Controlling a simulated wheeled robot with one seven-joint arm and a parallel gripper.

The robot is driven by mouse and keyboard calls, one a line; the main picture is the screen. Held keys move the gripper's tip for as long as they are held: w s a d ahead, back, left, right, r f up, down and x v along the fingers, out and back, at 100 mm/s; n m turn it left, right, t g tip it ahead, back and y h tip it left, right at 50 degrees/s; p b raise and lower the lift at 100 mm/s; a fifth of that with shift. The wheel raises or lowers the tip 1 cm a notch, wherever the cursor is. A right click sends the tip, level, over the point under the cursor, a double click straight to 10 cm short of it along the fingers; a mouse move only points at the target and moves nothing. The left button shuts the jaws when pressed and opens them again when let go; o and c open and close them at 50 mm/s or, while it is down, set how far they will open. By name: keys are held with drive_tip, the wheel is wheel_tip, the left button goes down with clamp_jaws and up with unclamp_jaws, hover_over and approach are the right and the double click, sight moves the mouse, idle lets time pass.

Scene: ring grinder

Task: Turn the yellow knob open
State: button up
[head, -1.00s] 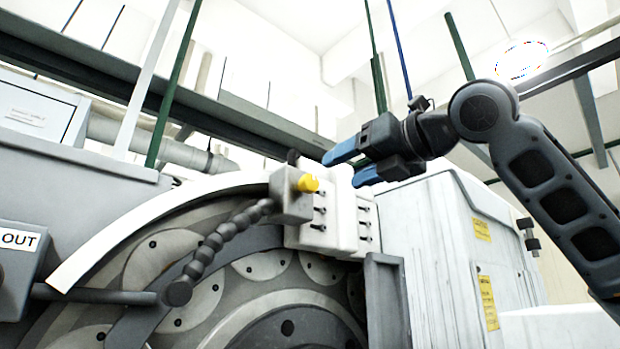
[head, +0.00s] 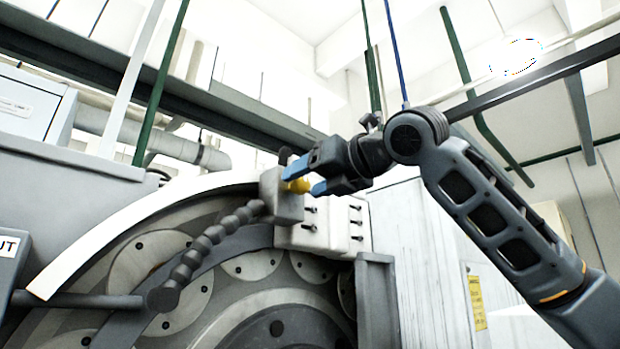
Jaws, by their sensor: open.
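The yellow knob (head: 299,186) sits on the right face of a small grey block (head: 281,200) at the top of the ring grinder. My gripper (head: 300,180) has blue fingers and is open. One finger shows above and behind the knob, the other to its right and a little lower. The knob appears between or very near the fingertips. I cannot tell whether either finger touches it. Part of the knob is hidden by the fingers.
A segmented grey hose (head: 208,246) hangs from the block. White valve blocks (head: 322,228) with small black levers are just below the gripper. A white cabinet (head: 425,260) stands to the right. A curved white guard (head: 130,230) runs left. Open air lies above.

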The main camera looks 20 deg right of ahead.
drive_tip(key=shift+c, duration=0.3)
drive_tip(key=c, duration=1)
drive_tip(key=shift+m, duration=0.4)
drive_tip(key=m, duration=0.4)
drive_tip(key=shift+m+p, duration=0.3)
drive_tip(key=shift+p, duration=0.1)
drive_tip(key=m, duration=1.1)
drive_tip(key=shift+f+m, duration=0.1)
drive_tip(key=shift+m, duration=0.3)
drive_tip(key=m, duration=0.5)
drive_tip(key=shift+f+m+p, duration=0.1)
drive_tip(key=shift+m+p, duration=0.2)
